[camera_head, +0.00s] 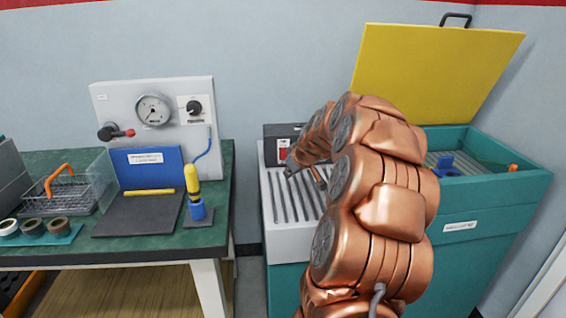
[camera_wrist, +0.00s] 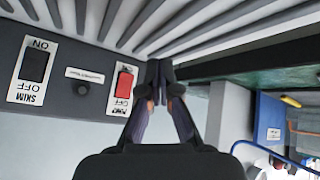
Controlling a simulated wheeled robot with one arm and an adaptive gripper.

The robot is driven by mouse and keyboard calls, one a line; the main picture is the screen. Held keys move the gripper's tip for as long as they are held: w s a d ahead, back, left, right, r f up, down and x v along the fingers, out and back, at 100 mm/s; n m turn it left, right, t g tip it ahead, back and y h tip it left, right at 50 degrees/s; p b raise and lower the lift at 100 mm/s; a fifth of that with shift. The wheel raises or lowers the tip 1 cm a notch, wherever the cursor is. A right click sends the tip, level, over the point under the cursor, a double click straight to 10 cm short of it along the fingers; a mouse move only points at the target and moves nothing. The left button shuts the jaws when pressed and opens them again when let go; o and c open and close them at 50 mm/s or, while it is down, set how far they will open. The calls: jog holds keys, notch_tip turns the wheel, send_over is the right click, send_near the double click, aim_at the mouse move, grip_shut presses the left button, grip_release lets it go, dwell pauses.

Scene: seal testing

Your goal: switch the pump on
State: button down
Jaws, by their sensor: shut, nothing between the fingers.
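The pump switch is a red rocker on a white plate, seen upside down in the wrist view (camera_wrist: 125,82). Its plate reads OFF at one end; the other lettering is partly hidden by my gripper. The plate also shows small on the front of a dark control box in the head view (camera_head: 283,150). My gripper (camera_wrist: 158,75) is shut and empty, with its fingertips just beside the switch plate, to its right in the wrist view. I cannot tell whether they touch anything. In the head view my arm hides most of the gripper.
A black SKIM switch (camera_wrist: 34,65) and a small dark knob (camera_wrist: 82,88) share the panel. A ribbed drainboard (camera_head: 280,200) lies by the control box. The teal tank (camera_head: 500,205) has its yellow lid (camera_head: 430,70) raised. A green bench (camera_head: 215,235) with a gauge panel (camera_head: 175,90) stands left.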

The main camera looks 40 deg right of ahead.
aim_at(284, 154)
jog(key=shift+w, duration=0.1)
jog(key=shift+w+d+p, duration=0.5)
jog(key=shift+w+d, duration=0.15)
jog(key=shift+w, duration=0.2)
jog(key=w+d, duration=0.1)
jog(key=w, duration=0.1)
jog(key=w+d+f+p, duration=0.1)
jog(key=w+d, duration=0.1)
jog(key=shift+w+d, duration=0.1)
jog(key=shift+w, duration=0.05)
jog(key=shift+w+d, duration=0.35)
jog(key=shift+w, duration=0.1)
jog(key=shift+f, duration=0.1)
dwell(0.7)
jog(key=shift+w+d+b, duration=0.25)
jog(key=shift+b, duration=0.05)
jog(key=shift+w+d, duration=0.15)
jog(key=shift+w, duration=0.1)
dwell(0.7)
jog(key=shift+s, duration=0.1)
jog(key=shift+s+a+b, duration=0.45)
jog(key=shift+s+b, duration=0.05)
jog(key=shift+b, duration=0.05)
